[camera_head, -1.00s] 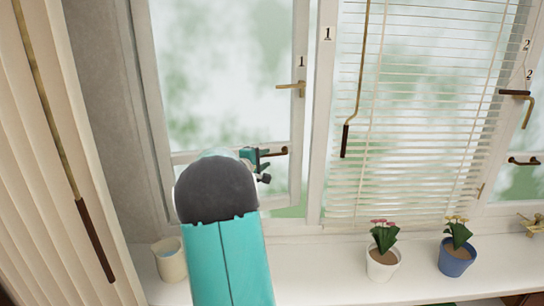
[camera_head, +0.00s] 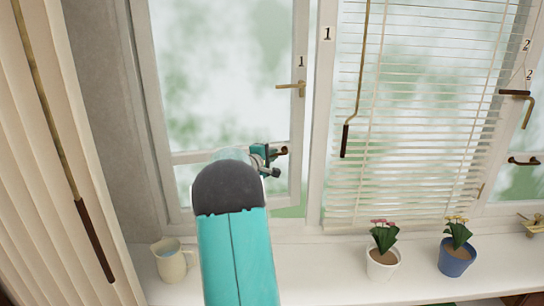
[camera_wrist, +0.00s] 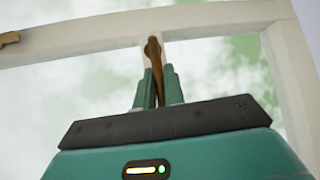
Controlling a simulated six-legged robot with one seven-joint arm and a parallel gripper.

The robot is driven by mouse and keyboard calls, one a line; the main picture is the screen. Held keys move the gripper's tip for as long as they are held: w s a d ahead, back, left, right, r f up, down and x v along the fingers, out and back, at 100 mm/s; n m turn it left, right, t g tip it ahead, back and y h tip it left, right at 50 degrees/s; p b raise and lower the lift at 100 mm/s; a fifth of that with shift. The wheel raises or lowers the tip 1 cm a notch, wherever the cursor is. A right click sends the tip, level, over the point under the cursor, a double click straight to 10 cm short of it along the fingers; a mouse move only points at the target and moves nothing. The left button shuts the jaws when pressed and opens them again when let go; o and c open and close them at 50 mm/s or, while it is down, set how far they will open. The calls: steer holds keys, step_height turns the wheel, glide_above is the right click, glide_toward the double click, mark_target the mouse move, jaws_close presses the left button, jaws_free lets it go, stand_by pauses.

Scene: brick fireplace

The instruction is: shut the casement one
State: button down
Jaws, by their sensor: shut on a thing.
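Casement one (camera_head: 298,120) is the white-framed glass sash marked "1" at the left of the window. It stands slightly ajar, with a green strip showing between its lower right edge and the fixed frame (camera_head: 316,150). Its brass lever handle (camera_head: 291,86) points left. A small brown pull handle (camera_head: 284,150) sits lower on the sash. My gripper (camera_head: 272,153) is at this pull, and in the wrist view my gripper (camera_wrist: 158,85) has its green fingers shut on the brown pull (camera_wrist: 154,50). Part of the pull is hidden between the fingers.
A cream jug (camera_head: 172,262) stands on the white sill (camera_head: 320,280) below. A white flowerpot (camera_head: 382,265) and a blue flowerpot (camera_head: 455,260) stand to the right. A lowered blind (camera_head: 415,120) covers the middle pane. A pleated curtain (camera_head: 35,200) hangs at far left.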

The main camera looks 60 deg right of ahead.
steer(key=s+a+m+g, duration=0.2)
steer(key=s+a+g, duration=0.1)
steer(key=a, duration=0.6)
steer(key=shift+s+a+m+g+y, duration=0.15)
steer(key=shift+s+m+g+y, duration=0.15)
steer(key=shift+m+g+y, duration=0.15)
steer(key=shift+f, duration=0.1)
steer(key=c, duration=1.5)
jaws_free()
steer(key=shift+a, duration=0.1)
steer(key=v, duration=1.3)
steer(key=shift+w+a, duration=0.15)
steer(key=shift+a, duration=0.1)
